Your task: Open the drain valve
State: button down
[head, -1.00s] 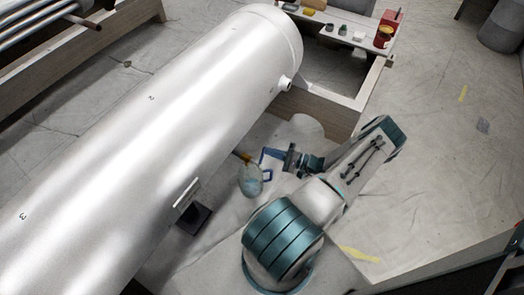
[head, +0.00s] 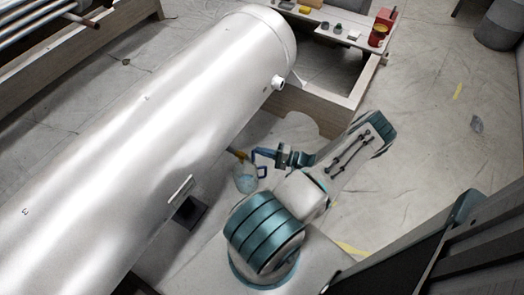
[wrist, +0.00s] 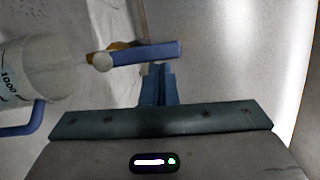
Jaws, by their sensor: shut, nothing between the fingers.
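The drain valve has a blue bar handle (wrist: 147,53) and a brass body (wrist: 118,46), partly hidden behind the handle, in the wrist view. In the head view its brass part (head: 238,154) shows low beside the big white tank. My gripper (wrist: 158,68) is shut and empty, its fingertips just below the blue handle in the wrist view; I cannot tell whether they touch. In the head view my gripper (head: 277,155) is by the valve, its tips hard to separate from the blue handle. A clear jug (head: 246,178) with a blue handle stands near the valve.
The white tank (head: 150,130) runs along the left of my arm. The jug (wrist: 40,68) is close on the left in the wrist view. A wooden frame (head: 315,108) and a bench with small items (head: 345,32) stand behind. Floor on the right is open.

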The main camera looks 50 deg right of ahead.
dwell(0.3)
jog(key=s+d+b, duration=0.1)
jog(key=s+d, duration=0.7)
jog(key=shift+d, duration=0.2)
dwell(0.6)
jog(key=w+a+r+n+g+p, duration=0.35)
jog(key=a+r+g+p, duration=0.2)
jog(key=r, duration=0.75)
jog(key=w+a+r+n+g+p, duration=0.2)
jog(key=w+a+r+g+p, duration=0.3)
jog(key=r, duration=0.8)
jog(key=w+a+r+n+g+p, duration=0.4)
jog(key=a+r, duration=0.3)
jog(key=r, duration=0.5)
jog(key=s+a+r+n+h+p, duration=0.1)
jog(key=a+r+p, duration=0.4)
jog(key=r, duration=0.5)
jog(key=s+a+r+n+h+p, duration=0.1)
jog(key=s+a+r+h+p, duration=0.3)
jog(key=a+r, duration=0.5)
jog(key=s+a+r+n+t+h+p, duration=0.1)
jog(key=s+a+r+h+p, duration=0.2)
jog(key=a+r, duration=0.4)
notch_tip(320, 180, up, 6)
jog(key=s+p, duration=0.1)
jog(key=p, duration=0.1)
jog(key=shift+s+r+n+p, duration=0.25)
jog(key=shift+s+n+p, duration=0.1)
